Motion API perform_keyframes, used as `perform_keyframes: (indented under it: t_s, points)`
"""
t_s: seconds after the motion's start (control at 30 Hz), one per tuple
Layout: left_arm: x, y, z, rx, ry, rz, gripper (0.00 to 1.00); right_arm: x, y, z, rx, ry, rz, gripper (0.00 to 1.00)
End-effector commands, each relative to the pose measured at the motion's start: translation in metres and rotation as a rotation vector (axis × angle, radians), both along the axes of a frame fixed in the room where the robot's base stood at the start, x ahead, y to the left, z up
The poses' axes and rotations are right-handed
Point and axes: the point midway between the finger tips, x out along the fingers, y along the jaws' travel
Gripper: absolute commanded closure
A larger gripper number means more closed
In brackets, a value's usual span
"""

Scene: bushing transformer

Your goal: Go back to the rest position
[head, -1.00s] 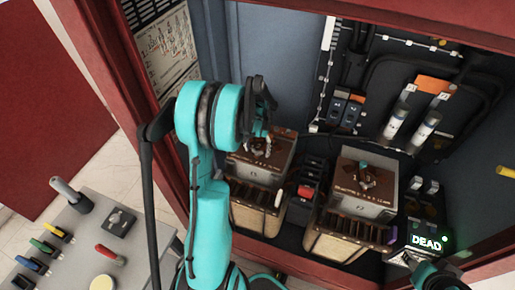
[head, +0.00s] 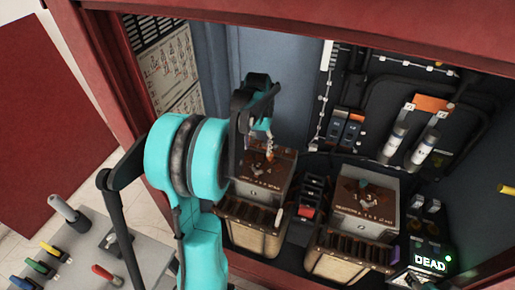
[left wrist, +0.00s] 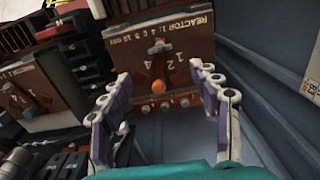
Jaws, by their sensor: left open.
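My left gripper (head: 266,138) is inside the cabinet, over the left brown-topped reactor block (head: 262,170). In the left wrist view its two purple-and-grey fingers (left wrist: 160,75) are spread apart with nothing held between them. The reactor block's face (left wrist: 160,50), with an orange knob (left wrist: 159,87) and numbered terminals, shows behind and between the fingers. I cannot tell whether a fingertip touches it. My teal left arm reaches in from the lower left and hides part of the cabinet. My right gripper does not show now.
The red cabinet frame (head: 95,90) edges the opening. A second reactor block (head: 365,195) stands to the right, with a red-tipped switch (head: 306,211) between. A display reading DEAD (head: 430,263) is at lower right. A grey control desk (head: 85,262) with coloured levers is at lower left.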

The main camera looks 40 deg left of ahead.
Motion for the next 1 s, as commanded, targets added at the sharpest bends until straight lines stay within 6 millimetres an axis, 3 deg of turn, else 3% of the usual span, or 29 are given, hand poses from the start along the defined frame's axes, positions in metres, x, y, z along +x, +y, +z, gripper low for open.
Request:
perform_keyframes:
  t_s: [0.33,0.47,0.57,0.8,1.0]
  points:
    - [0.000,0.000,0.000,0.000,0.000,0.000,0.38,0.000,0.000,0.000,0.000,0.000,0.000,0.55]
    - [-0.003,-0.012,0.006,0.009,-0.018,-0.013,0.38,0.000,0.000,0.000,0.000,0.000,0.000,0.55]
    - [-0.009,-0.037,0.020,0.030,-0.064,-0.040,0.38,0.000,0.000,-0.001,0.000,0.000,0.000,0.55]
    - [-0.048,-0.123,0.050,0.086,-0.253,-0.132,0.38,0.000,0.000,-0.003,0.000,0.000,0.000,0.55]
    - [-0.090,-0.184,0.051,0.104,-0.423,-0.208,0.38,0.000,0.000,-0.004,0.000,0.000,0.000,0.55]
